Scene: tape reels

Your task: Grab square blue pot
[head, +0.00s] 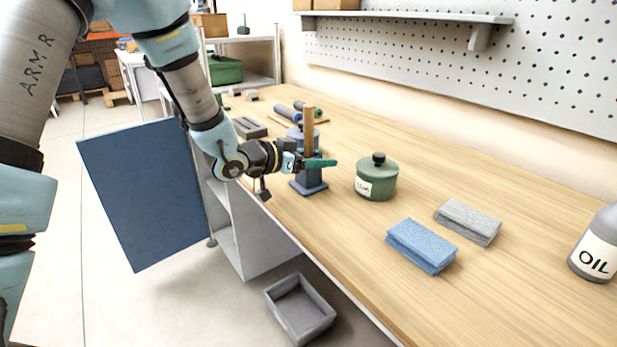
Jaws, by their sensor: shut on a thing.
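The square blue pot (309,186) stands on the wooden bench near its left edge. It has a wide square foot, and an upright wooden piece (308,118) rises above it. My gripper (319,163) reaches in from the left and is shut on the pot, with teal fingers across its body. The gripper covers the middle of the pot. The pot looks upright; I cannot tell whether its foot touches the bench.
A green lidded pot (376,182) stands close on the right. A blue cloth stack (422,245), a grey cloth stack (468,222) and an oil bottle (597,245) are farther right. Rolls (287,111) lie behind. A grey bin (300,308) is on the floor.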

